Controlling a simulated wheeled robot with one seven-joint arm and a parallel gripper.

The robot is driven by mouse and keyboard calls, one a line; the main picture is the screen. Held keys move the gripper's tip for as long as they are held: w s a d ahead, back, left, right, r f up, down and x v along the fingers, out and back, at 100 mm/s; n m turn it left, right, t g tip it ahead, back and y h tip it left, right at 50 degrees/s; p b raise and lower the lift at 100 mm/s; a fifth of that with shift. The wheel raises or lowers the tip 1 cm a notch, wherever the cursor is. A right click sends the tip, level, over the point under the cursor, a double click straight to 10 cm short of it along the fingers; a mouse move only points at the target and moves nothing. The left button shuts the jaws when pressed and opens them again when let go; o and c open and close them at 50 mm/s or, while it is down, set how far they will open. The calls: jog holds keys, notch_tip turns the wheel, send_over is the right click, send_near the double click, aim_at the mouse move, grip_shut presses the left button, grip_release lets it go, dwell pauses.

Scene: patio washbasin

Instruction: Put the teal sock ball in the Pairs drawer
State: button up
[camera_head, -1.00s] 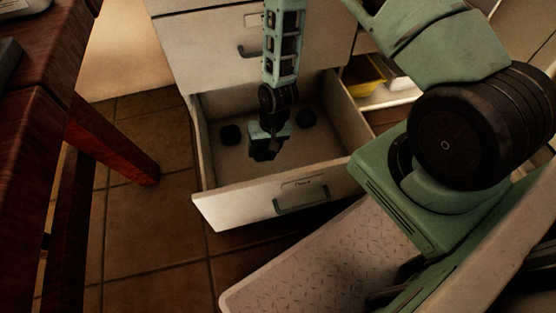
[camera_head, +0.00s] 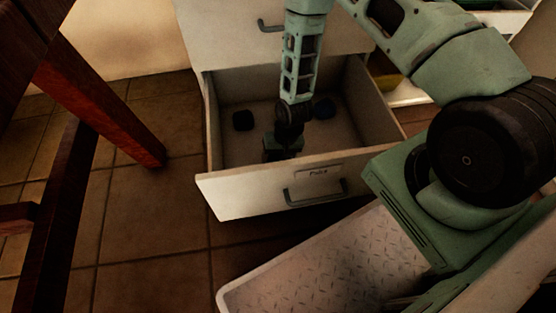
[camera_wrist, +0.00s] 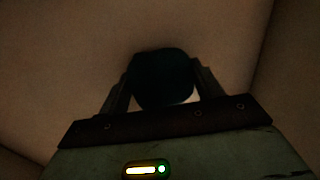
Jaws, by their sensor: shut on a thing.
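The Pairs drawer (camera_head: 262,195) is pulled open, with a label and a handle on its front panel. My gripper (camera_head: 282,152) reaches down inside it, close behind the front panel, which hides its fingertips in the head view. In the wrist view a dark teal sock ball (camera_wrist: 162,78) is held between the two fingers, which are shut on it. The drawer floor lies below it there, but I cannot tell whether the ball touches it.
A wooden table leg (camera_head: 110,110) stands to the left. The floor tiles (camera_head: 150,225) between are clear.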

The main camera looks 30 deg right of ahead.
jog(key=shift+f, duration=0.2)
jog(key=o, duration=1)
